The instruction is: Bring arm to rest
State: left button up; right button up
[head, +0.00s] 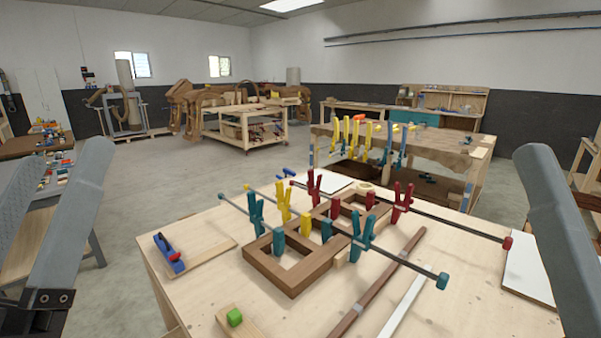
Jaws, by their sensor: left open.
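My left gripper (66,160) is at the left edge, large and close to the camera, with its grey fingers apart and nothing between them. A grey part of my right gripper (558,235) rises at the right edge; its other finger is out of frame. Both are apart from the brown wooden chair frame (290,268) on the light workbench (210,222). Teal, yellow and red clamps (362,236) on long bars sit across that frame.
Behind stands a second bench (440,150) with more clamps. Open concrete floor (150,190) lies beyond the bench at left.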

pick_arm(q)
jog(key=s+r+m+t+h, duration=0.1)
jog(key=s+r+m+h, duration=0.15)
jog(key=s, duration=0.25)
notch_tip(320, 180, up, 37)
jog(key=w+m+p, duration=0.1)
jog(key=p, duration=3.7)
jog(key=shift+d+m, duration=0.35)
jog(key=shift+d, duration=0.1)
jog(key=shift+f+y, duration=0.1)
jog(key=shift+y, duration=0.15)
